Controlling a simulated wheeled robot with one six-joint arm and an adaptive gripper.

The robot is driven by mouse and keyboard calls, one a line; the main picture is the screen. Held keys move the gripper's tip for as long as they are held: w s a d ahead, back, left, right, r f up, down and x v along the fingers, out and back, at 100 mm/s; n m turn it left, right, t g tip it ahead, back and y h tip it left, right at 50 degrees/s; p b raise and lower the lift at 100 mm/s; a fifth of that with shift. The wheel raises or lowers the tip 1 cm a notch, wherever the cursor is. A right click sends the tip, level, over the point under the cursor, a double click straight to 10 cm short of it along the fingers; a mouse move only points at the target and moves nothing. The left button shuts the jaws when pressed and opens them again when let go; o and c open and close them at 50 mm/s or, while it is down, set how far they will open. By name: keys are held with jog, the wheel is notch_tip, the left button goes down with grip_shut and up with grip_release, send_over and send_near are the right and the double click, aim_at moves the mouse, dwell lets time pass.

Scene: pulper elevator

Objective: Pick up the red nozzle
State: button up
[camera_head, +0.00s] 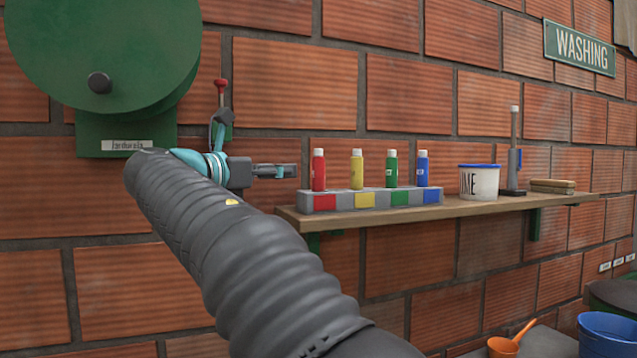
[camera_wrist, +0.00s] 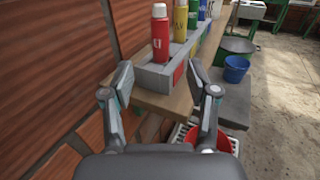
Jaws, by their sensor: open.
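The red nozzle (camera_head: 318,172) is a small upright bottle-like piece with a pale cap. It stands at the left end of a grey rack (camera_head: 326,201) with coloured squares, on a wooden wall shelf. In the wrist view the red nozzle (camera_wrist: 160,34) stands ahead, beyond the fingertips and close to the midline. My gripper (camera_head: 286,171) is level with it, a short way to its left in the head view. In the wrist view my gripper (camera_wrist: 159,93) has its fingers spread with nothing between them. The rack's near end shows beyond the gap.
Yellow (camera_head: 356,169), green (camera_head: 391,168) and blue (camera_head: 422,168) nozzles share the rack. A white tub (camera_head: 479,183) stands farther right on the shelf (camera_head: 465,208). A green drum (camera_head: 105,50) and a red-knobbed lever (camera_head: 221,88) are on the brick wall at left.

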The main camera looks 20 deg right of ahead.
aim_at(314, 172)
jog(key=x, duration=0.7)
jog(key=shift+d, duration=0.15)
jog(key=shift+f+x, duration=0.15)
jog(key=shift+x, duration=1.2)
jog(key=shift+f+x, duration=0.15)
jog(key=shift+x, duration=1.15)
grip_shut()
